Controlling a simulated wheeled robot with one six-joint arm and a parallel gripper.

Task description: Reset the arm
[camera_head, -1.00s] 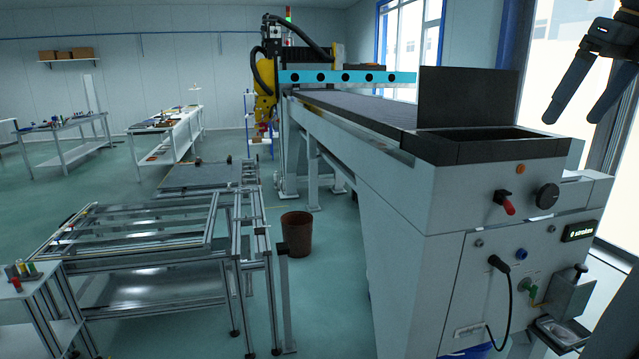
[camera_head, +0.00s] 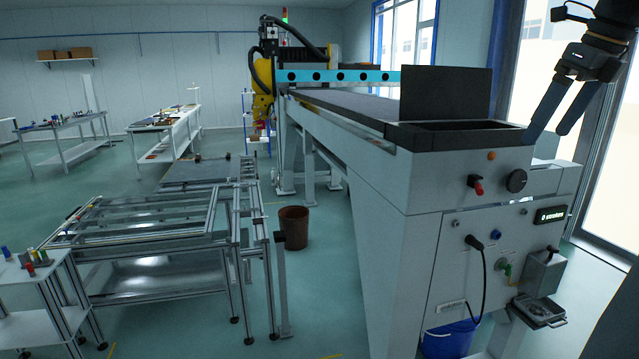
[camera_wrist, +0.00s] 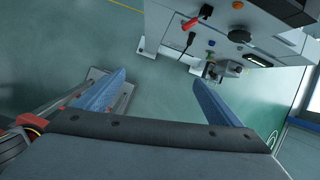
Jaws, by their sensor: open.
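My gripper (camera_head: 548,138) is at the upper right of the head view, with its two dark fingers pointing down and to the left. The fingers are spread apart and nothing is between them. In the wrist view my gripper (camera_wrist: 160,95) shows two blue fingers far apart with bare green floor between them. The panel fixture (camera_head: 480,250) is a large light grey machine with a red-handled switch (camera_head: 477,186), a black knob (camera_head: 517,181) and a plugged black cable (camera_head: 484,270). In the head view the gripper appears beside its upper right end. I see no contact.
A blue bucket (camera_head: 450,340) stands under the panel. A metal tray (camera_head: 540,311) juts from its lower right. A brown bin (camera_head: 294,228) and aluminium frames (camera_head: 150,220) stand to the left. A white side table (camera_head: 30,290) is at the lower left. Windows line the right side.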

